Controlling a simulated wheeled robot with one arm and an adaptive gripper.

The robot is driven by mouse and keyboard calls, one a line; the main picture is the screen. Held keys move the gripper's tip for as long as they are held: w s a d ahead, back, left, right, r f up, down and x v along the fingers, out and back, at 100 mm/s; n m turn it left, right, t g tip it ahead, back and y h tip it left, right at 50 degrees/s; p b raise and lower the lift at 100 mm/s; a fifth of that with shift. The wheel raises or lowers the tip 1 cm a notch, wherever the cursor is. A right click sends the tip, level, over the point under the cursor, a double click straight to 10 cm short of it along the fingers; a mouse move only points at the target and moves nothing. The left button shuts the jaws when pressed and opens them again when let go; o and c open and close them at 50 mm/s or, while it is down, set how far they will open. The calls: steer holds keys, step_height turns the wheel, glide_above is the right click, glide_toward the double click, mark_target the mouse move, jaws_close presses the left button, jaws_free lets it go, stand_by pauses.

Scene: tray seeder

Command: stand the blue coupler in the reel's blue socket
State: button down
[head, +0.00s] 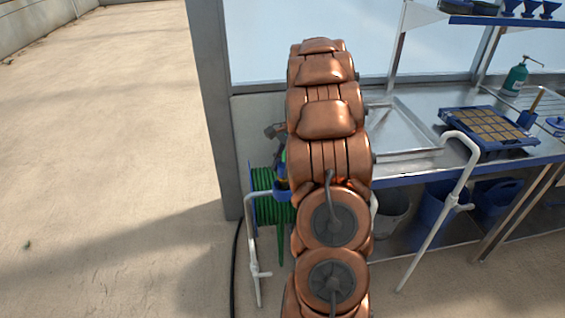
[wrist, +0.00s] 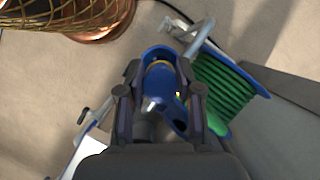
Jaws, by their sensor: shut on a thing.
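In the wrist view my gripper (wrist: 160,76) is closed around the blue coupler (wrist: 158,83), which has a pale metal tip and a yellow band. A blue rim (wrist: 153,51), seemingly the reel's blue socket, shows just beyond the coupler; I cannot tell whether the coupler is inside it or above it. The reel with green hose (wrist: 222,86) is to the right of the gripper. In the head view the reel (head: 265,193) stands left of my copper-coloured arm, which hides much of it. A blue part (head: 281,194) shows at its top edge.
A metal bench (head: 411,119) with a blue-edged seed tray (head: 488,133) and a green pump bottle (head: 515,78) stands at the right. A grey post (head: 211,105) rises behind the reel. Blue bins (head: 437,205) sit under the bench. The floor at left is open.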

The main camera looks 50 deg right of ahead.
steer(key=shift+f, duration=0.6)
steer(key=shift+a, duration=0.15)
steer(key=shift+f, duration=0.6)
stand_by(1.5)
steer(key=c, duration=1.1)
jaws_free()
steer(key=shift+o, duration=0.2)
steer(key=p+v, duration=0.4)
steer(key=v, duration=0.7)
steer(key=shift+p, duration=0.4)
